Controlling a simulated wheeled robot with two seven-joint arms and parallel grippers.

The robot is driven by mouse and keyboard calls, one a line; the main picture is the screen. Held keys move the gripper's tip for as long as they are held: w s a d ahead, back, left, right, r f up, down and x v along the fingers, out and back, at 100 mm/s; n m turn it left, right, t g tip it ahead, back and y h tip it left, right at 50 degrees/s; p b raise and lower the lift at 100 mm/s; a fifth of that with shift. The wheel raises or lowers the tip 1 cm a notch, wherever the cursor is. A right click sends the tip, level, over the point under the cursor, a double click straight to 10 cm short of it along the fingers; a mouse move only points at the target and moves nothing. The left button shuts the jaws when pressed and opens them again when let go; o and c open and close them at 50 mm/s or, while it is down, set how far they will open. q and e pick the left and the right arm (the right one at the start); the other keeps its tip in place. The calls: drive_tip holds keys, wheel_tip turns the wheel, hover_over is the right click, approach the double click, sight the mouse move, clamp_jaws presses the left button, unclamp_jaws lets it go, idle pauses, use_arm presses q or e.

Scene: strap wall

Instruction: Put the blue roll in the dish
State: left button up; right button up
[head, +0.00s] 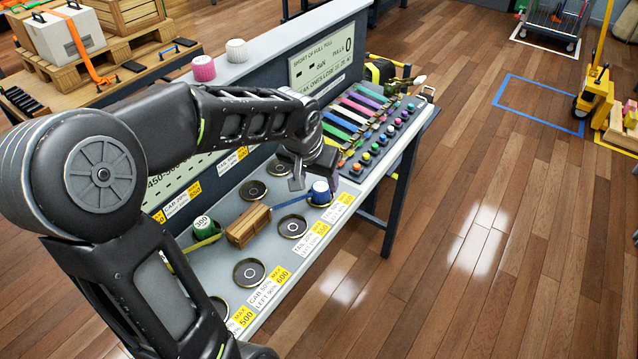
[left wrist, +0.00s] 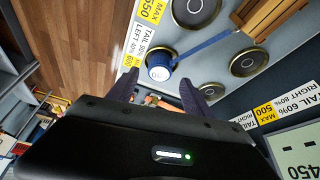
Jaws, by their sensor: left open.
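Other black dishes (head: 249,272) line the bench. A green-and-white roll (head: 203,227) stands left of the bundle. Colored straps and knobs (head: 370,140) fill a rack at the right. Pink (head: 204,68) and white rolls (head: 237,50) sit on the ledge behind.

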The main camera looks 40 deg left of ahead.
use_arm(q)
drive_tip(key=v, duration=0.8)
drive_tip(key=shift+d+f, duration=0.1)
